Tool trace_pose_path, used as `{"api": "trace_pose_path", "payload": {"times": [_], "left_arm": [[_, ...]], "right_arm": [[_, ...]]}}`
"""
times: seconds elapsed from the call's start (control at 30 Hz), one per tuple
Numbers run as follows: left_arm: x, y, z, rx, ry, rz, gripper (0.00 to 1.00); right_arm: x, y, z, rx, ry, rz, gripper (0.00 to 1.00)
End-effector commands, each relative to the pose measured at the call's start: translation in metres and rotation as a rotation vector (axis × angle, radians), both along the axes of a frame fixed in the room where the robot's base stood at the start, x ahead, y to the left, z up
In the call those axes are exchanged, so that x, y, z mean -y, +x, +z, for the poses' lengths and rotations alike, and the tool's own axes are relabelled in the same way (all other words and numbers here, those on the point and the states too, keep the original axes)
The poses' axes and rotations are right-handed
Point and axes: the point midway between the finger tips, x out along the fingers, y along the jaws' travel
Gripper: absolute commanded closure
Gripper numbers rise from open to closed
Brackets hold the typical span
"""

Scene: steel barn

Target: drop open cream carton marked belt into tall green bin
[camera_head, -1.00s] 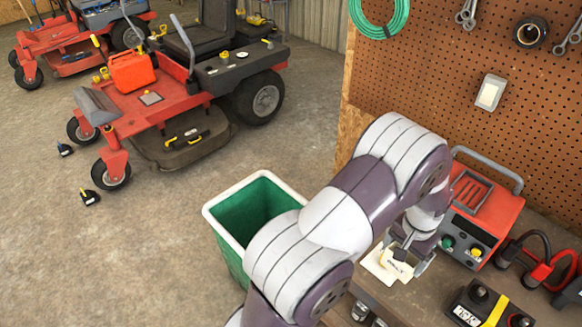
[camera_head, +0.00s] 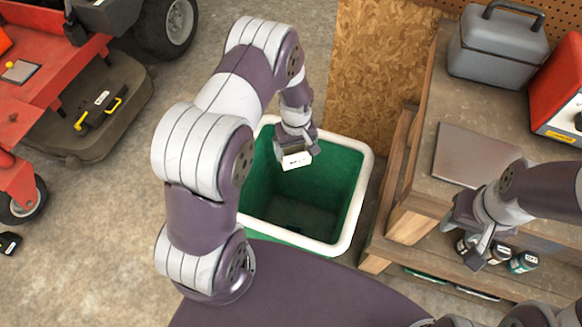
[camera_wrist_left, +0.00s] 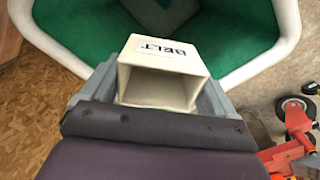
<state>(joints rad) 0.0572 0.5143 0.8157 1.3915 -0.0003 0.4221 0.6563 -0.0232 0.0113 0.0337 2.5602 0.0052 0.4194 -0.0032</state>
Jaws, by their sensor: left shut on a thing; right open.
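The cream carton (camera_wrist_left: 163,75) is marked BELT and has an open end facing the left wrist camera. My left gripper (camera_wrist_left: 150,92) is shut on it, with a finger on each side. In the head view the carton (camera_head: 297,160) hangs from my left gripper (camera_head: 295,146) over the mouth of the tall green bin (camera_head: 347,172). The bin (camera_wrist_left: 82,22) also fills the upper part of the wrist view. My right gripper (camera_head: 476,240) is open, beside the bench at the right.
A wooden bench (camera_head: 436,110) stands right of the bin, with a grey toolbox (camera_head: 497,45), a flat grey plate (camera_head: 470,153) and a red device (camera_head: 560,90) on it. A red mower (camera_head: 50,62) stands at left.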

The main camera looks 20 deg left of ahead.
Motion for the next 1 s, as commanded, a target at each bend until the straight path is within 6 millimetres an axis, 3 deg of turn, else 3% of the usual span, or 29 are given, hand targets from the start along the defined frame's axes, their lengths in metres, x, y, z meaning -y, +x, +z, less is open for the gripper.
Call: {"api": "trace_pose_path", "payload": {"times": [0.03, 0.27, 0.53, 0.87, 0.9, 0.93, 1.0], "left_arm": [[-0.001, 0.000, -0.019, 0.002, 0.001, 0.026, 0.40], [-0.002, -0.001, -0.036, 0.002, 0.001, 0.062, 0.40], [-0.001, -0.001, -0.077, 0.001, 0.000, 0.059, 0.40], [-0.001, -0.001, -0.081, 0.002, 0.001, 0.059, 0.40], [-0.001, -0.001, -0.081, 0.002, 0.001, 0.059, 0.05], [-0.001, -0.001, -0.081, 0.002, 0.001, 0.059, 0.00], [-0.001, -0.001, -0.081, 0.001, 0.000, 0.058, 0.00]], "right_arm": [[0.000, 0.000, -0.015, 0.001, 0.000, 0.000, 0.57], [0.000, 0.000, -0.027, 0.002, 0.000, 0.000, 0.57], [0.000, 0.000, -0.065, 0.001, 0.000, 0.000, 0.57], [0.000, 0.000, -0.069, 0.001, 0.000, 0.000, 0.57], [0.000, 0.000, -0.069, 0.001, 0.000, 0.000, 0.57], [0.000, 0.000, -0.069, 0.001, 0.000, 0.000, 0.57], [0.000, 0.000, -0.069, 0.001, 0.000, 0.000, 0.57]]}}
